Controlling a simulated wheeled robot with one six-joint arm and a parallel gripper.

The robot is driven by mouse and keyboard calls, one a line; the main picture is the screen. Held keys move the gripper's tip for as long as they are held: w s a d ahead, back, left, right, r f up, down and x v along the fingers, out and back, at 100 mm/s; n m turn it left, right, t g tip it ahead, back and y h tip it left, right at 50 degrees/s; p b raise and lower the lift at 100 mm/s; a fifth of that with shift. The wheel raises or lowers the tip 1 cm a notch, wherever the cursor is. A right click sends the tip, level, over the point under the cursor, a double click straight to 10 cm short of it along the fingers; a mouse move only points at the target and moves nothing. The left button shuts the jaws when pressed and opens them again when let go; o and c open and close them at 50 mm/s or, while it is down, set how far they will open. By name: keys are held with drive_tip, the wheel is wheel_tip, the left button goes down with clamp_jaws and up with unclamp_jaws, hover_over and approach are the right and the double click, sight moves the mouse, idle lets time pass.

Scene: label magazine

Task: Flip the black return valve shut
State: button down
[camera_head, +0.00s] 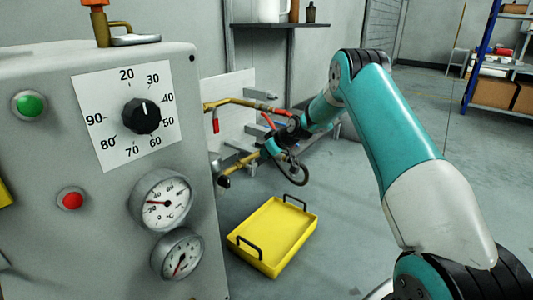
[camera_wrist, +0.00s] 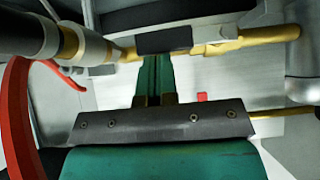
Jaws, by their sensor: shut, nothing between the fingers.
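In the wrist view, a black block (camera_wrist: 165,40), which looks like the black valve's handle, sits across a brass pipe (camera_wrist: 235,38). My gripper (camera_wrist: 155,60) has its two green fingers together, with nothing between them. The fingertips are right at the lower edge of the black block; I cannot tell whether they touch it. In the head view, my gripper (camera_head: 268,149) is by the pipework beyond the grey cabinet, small and partly lost among dark parts. The black handle cannot be made out clearly there.
A grey cabinet (camera_head: 45,150) with dial and gauges fills the left. A brass pipe with a red handle (camera_head: 215,126) runs near my gripper. A red curved hose (camera_wrist: 18,110) is close at left in the wrist view. A yellow tray (camera_head: 275,235) lies below on open floor.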

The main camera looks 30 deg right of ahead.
drive_tip(key=shift+w+d+f+m+g+y+p, duration=0.1)
drive_tip(key=shift+d+f+m+g+y+p, duration=0.15)
drive_tip(key=shift+f+y+p, duration=0.45)
drive_tip(key=shift+w+d+f+m+g+y+p, duration=0.15)
drive_tip(key=shift+m+y+p, duration=0.3)
drive_tip(key=shift+p, duration=0.45)
drive_tip(key=shift+s, duration=0.1)
